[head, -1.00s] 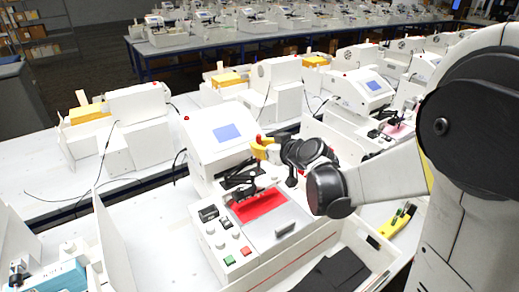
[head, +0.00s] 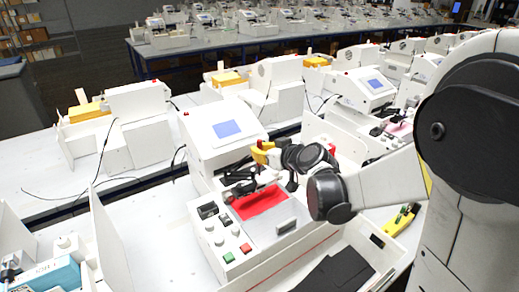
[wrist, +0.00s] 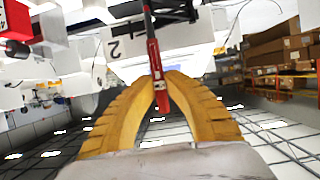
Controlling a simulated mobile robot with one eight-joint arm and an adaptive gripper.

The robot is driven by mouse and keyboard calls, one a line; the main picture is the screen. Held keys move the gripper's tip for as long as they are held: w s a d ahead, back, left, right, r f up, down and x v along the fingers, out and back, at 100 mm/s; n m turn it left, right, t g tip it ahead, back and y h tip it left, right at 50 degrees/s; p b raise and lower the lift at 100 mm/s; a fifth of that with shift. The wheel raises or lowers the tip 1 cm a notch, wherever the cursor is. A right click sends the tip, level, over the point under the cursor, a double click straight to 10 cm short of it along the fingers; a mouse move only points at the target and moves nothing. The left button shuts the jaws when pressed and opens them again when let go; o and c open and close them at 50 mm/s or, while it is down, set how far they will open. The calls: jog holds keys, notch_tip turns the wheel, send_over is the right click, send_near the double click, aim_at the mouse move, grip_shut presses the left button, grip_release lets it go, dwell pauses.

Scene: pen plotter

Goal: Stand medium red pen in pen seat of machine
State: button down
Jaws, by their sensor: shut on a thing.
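My gripper (wrist: 161,88) has two yellow fingers shut on the red pen (wrist: 154,62). In the wrist view the pen runs lengthwise between the fingertips, and its far end reaches up to a black part of the machine (wrist: 168,14). Whether they touch I cannot tell. In the head view my gripper (head: 262,152) is above the white machine (head: 205,148), right of its blue screen. A bit of red shows at the fingers there. The black pen carriage (head: 240,177) lies just below and left of the fingers, above a red sheet (head: 262,201). The pen seat itself is not clearly visible.
The machine's front panel has knobs, a green button (head: 228,257) and a red button (head: 246,247). A yellow-and-black tool (head: 402,220) lies to the right. A black object (head: 335,272) lies in the front tray. Similar machines stand behind.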

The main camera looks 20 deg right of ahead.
jog(key=shift+f+b, duration=0.55)
jog(key=shift+f, duration=0.45)
jog(key=shift+f+b, duration=0.15)
jog(key=shift+b, duration=0.2)
dwell(1.1)
jog(key=shift+f+b, duration=0.3)
jog(key=shift+f+b, duration=3.2)
jog(key=shift+f, duration=0.45)
jog(key=c, duration=1.4)
grip_release()
jog(key=shift+c, duration=0.2)
jog(key=v, duration=1.2)
jog(key=shift+r, duration=0.1)
